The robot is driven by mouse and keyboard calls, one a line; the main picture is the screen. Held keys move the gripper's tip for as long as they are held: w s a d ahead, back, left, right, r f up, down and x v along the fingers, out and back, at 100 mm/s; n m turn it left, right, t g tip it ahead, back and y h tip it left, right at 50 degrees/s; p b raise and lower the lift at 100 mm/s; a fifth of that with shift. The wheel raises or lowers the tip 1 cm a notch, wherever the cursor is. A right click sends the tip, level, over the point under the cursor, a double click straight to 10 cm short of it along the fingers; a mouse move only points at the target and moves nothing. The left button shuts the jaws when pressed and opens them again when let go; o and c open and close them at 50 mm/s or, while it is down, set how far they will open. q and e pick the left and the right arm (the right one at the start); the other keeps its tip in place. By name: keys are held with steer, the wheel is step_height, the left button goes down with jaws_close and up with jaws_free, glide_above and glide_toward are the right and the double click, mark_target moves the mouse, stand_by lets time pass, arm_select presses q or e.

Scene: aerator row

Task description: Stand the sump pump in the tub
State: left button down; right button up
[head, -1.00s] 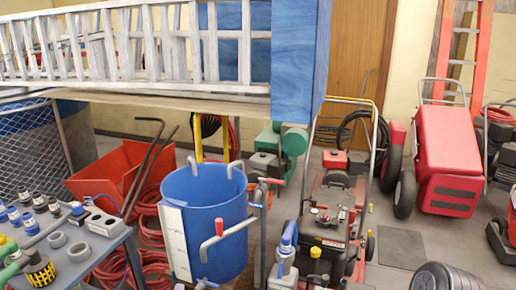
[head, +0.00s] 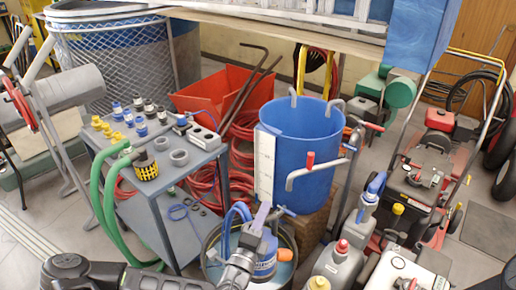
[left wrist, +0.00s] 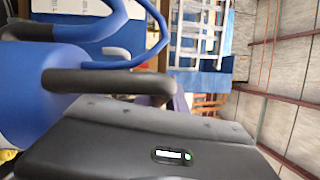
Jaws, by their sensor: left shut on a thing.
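The blue sump pump (head: 265,262) is low in the middle of the head view, with a blue hose or cable looping from it. My left gripper (head: 246,250) is shut on it, coming in from the lower left. In the left wrist view the pump's blue body (left wrist: 35,105) fills the left side. The large blue tub (head: 335,150) stands beyond the pump, open at the top, with a white gauge strip on its side and grey hooks on its rim. The pump is outside this tub, in front of it. The tub's floor is hidden. My right gripper is not in view.
A round metal-rimmed bin (head: 212,277) surrounds the pump in the picture; I cannot tell whether the pump is inside it. A grey cart (head: 190,165) with fittings stands left. Jugs (head: 338,262) stand right.

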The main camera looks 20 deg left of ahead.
arm_select(q)
steer(key=w+r, duration=0.3)
steer(key=w, duration=0.4)
steer(key=shift+r, duration=0.15)
steer(key=shift+w+a, duration=0.1)
